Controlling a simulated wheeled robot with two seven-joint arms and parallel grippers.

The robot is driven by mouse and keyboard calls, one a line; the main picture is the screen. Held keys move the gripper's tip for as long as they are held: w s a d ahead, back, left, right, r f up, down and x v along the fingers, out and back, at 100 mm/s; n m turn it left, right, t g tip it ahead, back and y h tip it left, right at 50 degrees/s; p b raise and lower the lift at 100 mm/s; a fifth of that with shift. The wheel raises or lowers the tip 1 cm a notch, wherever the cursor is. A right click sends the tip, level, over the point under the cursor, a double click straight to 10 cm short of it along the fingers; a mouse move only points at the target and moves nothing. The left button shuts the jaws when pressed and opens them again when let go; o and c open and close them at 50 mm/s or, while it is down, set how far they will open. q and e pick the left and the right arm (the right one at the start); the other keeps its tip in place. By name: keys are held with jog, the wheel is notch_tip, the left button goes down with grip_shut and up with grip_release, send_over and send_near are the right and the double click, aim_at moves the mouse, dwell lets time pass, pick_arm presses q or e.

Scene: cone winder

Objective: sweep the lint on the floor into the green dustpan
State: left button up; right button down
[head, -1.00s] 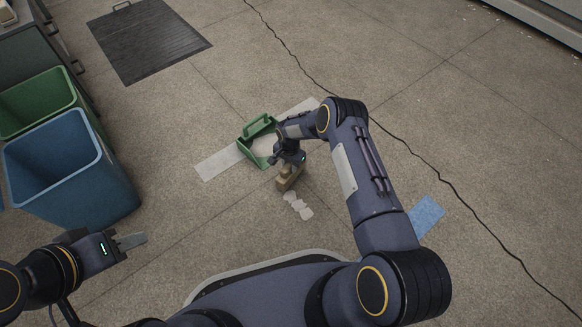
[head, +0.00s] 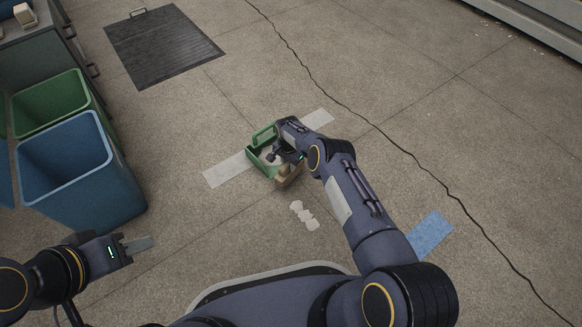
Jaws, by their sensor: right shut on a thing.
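The green dustpan (head: 262,135) lies on the floor near the centre, its handle side facing away, with some pale lint (head: 266,154) inside. More white lint (head: 304,215) lies in a short strip on the floor in front of the pan. My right gripper (head: 288,160) is shut on a tan block-like brush (head: 289,176), held low at the near right edge of the pan. The gripper and forearm hide part of the pan, and I cannot tell whether the brush touches it. My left gripper (head: 138,245) is at the lower left, away from the pan; its finger opening is unclear.
A pale strip (head: 226,170) runs on the floor under the dustpan. Blue (head: 75,165) and green (head: 45,103) bins stand at the left. A dark mat (head: 163,45) lies behind, and a blue patch (head: 430,236) lies right of my arm. Floor around the lint is clear.

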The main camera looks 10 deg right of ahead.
dwell(0.5)
jog(key=r+p, duration=0.1)
jog(key=p, duration=0.1)
jog(key=r+p, duration=0.2)
jog(key=shift+s+d, duration=0.2)
jog(key=shift+s, duration=0.15)
jog(key=r+p, duration=0.1)
jog(key=p, duration=0.1)
jog(key=s+r+p, duration=0.1)
jog(key=p, duration=0.1)
jog(key=s+d+r+p, duration=0.1)
jog(key=r+p, duration=0.1)
